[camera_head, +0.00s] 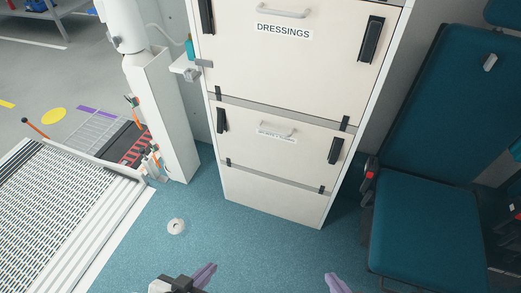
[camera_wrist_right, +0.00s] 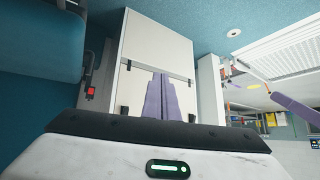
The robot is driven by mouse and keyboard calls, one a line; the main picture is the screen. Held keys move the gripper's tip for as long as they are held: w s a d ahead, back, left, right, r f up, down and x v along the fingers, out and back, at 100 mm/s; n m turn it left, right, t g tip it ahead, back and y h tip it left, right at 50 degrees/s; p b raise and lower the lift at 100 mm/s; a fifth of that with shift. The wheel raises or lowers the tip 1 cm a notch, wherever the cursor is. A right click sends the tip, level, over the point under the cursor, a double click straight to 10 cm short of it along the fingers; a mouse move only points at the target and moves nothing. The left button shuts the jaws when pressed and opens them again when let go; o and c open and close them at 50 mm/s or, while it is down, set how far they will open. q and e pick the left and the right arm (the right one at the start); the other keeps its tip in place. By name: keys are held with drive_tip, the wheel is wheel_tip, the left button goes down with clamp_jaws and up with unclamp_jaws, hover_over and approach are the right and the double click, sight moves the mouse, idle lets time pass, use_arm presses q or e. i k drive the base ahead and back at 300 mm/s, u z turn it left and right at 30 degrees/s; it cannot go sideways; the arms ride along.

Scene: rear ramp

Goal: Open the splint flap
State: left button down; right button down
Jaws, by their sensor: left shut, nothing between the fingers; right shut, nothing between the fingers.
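A tall cream cabinet (camera_head: 275,205) stands in the middle of the head view. Its upper flap (camera_head: 290,65) is labelled DRESSINGS and is closed. Below it is a closed smaller flap (camera_head: 250,124) with a grey handle (camera_head: 278,129) across a label too small to read; black latches sit at both sides. My left gripper (camera_head: 205,274) is shut and empty at the bottom edge, apart from the cabinet. My right gripper (camera_head: 337,283) is at the bottom, right of the cabinet; its shut purple fingers (camera_wrist_right: 160,98) show in the right wrist view, in front of the cabinet (camera_wrist_right: 155,45).
A blue seat (camera_head: 425,225) stands close on the cabinet's right. A white post (camera_head: 165,120) and ramp (camera_head: 65,200) are at the left. Floor before the cabinet is clear.

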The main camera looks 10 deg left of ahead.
sight(292, 150)
drive_tip(key=u, duration=1.55)
drive_tip(key=i, duration=0.8)
drive_tip(key=z, duration=1.5)
